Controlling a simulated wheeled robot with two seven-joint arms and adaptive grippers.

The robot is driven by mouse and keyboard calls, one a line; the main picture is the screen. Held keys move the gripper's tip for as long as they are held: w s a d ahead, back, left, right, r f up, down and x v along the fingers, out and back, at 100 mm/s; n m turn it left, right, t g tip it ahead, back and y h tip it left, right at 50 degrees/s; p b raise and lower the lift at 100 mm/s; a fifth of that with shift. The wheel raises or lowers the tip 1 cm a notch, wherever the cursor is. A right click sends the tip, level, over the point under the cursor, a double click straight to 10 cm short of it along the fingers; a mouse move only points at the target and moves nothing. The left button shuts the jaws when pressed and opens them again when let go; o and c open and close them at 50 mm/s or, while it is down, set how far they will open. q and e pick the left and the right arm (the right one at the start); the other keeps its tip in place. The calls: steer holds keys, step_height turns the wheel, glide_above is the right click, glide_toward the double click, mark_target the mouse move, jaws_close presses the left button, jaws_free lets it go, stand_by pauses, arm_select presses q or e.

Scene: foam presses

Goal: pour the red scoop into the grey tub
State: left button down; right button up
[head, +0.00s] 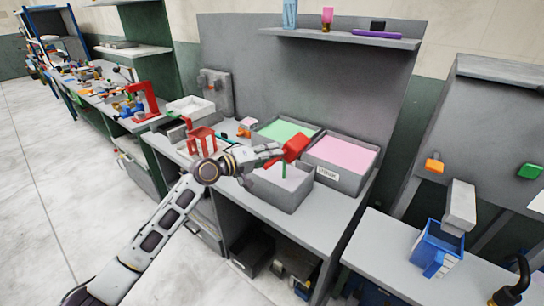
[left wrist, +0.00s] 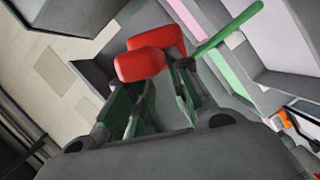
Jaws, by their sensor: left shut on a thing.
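The red scoop (head: 293,147) is held in my left gripper (head: 270,153), tilted, above the rear part of a grey tub (head: 280,192) at the front of the bench. In the left wrist view the scoop (left wrist: 148,62) shows as red, blocky parts at the green-padded fingertips (left wrist: 155,90), which are shut on it. A thin green rod (left wrist: 228,30) runs up and right from the fingers; I cannot tell whether it is the scoop's handle. The front tub's inside looks pale grey-lilac and is partly hidden by the gripper. My right gripper is not in view.
Behind stand a tub with green contents (head: 284,131) and a labelled one with pink contents (head: 345,153). A red stand (head: 201,140) and a white tray (head: 190,107) are left of the arm. A shelf (head: 340,37) hangs above. A blue bin (head: 437,243) stands on the right bench.

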arm_select(q)
steer(key=shift+w+a+f+n+t+h+b, duration=0.35)
steer(key=shift+a+f+n+h+b, duration=0.15)
steer(key=shift+n, duration=1.05)
steer(key=shift+w+a+f+n+t+h+b, duration=0.2)
steer(key=shift+a+f+n+t+h+b, duration=0.3)
steer(key=shift+n, duration=1)
steer(key=shift+w+a+f+n+t+h+b, duration=0.15)
steer(key=shift+w+f+n+h+b, duration=0.35)
steer(key=shift+n, duration=1.05)
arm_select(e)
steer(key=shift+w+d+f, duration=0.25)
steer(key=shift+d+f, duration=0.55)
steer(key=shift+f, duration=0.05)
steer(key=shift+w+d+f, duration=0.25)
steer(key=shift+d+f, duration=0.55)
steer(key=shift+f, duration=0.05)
arm_select(q)
steer(key=shift+s+r, duration=0.15)
steer(key=shift+s, duration=0.05)
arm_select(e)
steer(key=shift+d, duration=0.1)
